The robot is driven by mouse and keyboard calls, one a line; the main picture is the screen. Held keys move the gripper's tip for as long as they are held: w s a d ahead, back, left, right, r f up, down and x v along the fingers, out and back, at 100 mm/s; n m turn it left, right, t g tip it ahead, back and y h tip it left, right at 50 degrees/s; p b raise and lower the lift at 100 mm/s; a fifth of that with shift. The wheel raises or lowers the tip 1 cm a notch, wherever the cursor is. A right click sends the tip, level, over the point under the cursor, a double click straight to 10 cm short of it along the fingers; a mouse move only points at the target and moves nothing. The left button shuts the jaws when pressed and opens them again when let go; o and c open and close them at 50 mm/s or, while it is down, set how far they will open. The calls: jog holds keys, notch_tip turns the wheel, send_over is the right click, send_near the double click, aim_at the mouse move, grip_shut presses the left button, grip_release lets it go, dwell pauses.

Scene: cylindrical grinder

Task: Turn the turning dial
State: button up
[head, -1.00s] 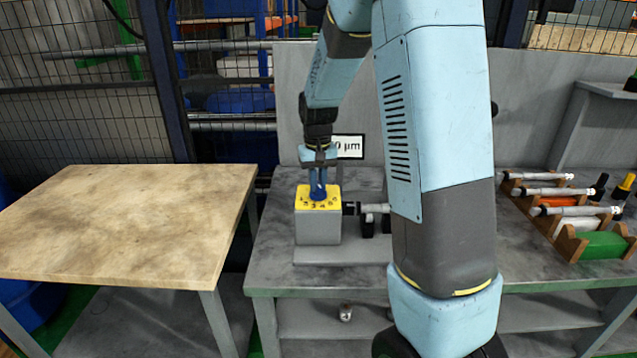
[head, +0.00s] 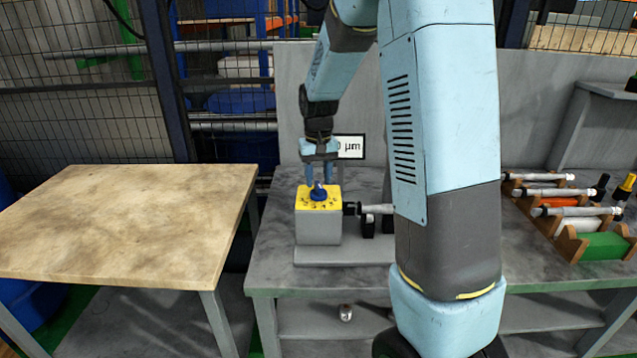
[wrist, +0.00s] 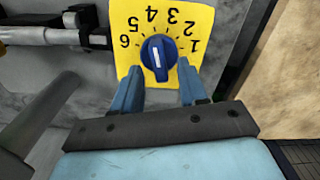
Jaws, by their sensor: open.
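The turning dial is a round blue knob (wrist: 158,56) with a white mark, set on a yellow plate (wrist: 197,22) numbered 1 to 6. In the wrist view the mark stands almost upright, its upper end toward the 4. In the head view the blue dial (head: 318,192) sits on top of a grey block (head: 318,228) with the yellow top. My gripper (head: 319,183) points down just above the dial, its blue fingers apart. In the wrist view my gripper (wrist: 159,76) has one finger on each side below the knob; contact is not visible.
A horizontal micrometer-like rod (head: 375,209) stands right of the block. A rack (head: 570,244) with several tools is at the right of the grey bench (head: 270,270). A bare wooden table (head: 130,220) is at left. A panel with a display (head: 351,147) stands behind.

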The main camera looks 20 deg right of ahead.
aim_at(318, 184)
notch_tip(318, 184, up, 12)
jog(key=shift+f, duration=0.15)
dwell(0.6)
